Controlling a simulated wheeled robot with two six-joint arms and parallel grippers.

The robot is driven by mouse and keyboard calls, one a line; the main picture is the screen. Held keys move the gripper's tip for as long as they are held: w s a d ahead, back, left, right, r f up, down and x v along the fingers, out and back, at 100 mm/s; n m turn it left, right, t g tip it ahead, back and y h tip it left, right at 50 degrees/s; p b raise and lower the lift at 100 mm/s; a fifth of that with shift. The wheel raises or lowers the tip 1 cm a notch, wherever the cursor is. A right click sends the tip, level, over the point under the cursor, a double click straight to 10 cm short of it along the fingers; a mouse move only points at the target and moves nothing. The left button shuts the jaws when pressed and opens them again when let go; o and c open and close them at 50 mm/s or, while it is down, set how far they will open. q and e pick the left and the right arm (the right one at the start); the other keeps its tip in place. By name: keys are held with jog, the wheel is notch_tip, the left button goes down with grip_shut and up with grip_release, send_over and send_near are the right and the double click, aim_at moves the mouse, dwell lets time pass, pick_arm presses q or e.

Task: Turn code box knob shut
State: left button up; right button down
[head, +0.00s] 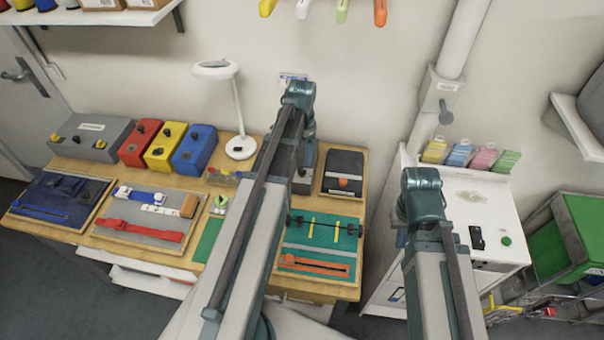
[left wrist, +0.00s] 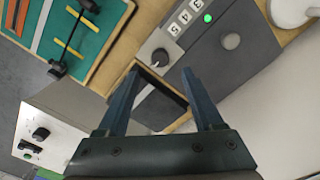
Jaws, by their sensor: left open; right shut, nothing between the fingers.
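The code box is a grey box in the left wrist view (left wrist: 205,58). Its front carries a dark round knob (left wrist: 160,57) with a white mark, a row of number tiles reading 5, 4, 3, and a lit green lamp (left wrist: 208,18). My left gripper (left wrist: 160,72) is open, its two fingers on either side of the view below the knob. The knob shows beyond the gap between the fingertips, with nothing held. In the head view my left arm hides most of the code box (head: 303,183). My right gripper (head: 402,237) is shut and empty, mostly hidden behind its arm.
A black case with an orange knob (head: 343,172) lies right of the code box. A green mat (head: 322,232) with a black bar lies in front. A white lamp (head: 240,147) and red, yellow and blue boxes (head: 194,150) stand left. A white cabinet (head: 487,215) stands right.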

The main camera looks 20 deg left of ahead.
aim_at(302, 169)
pick_arm(q)
notch_tip(302, 169, down, 7)
jog(key=b, duration=0.6)
jog(key=shift+f, duration=0.15)
grip_shut()
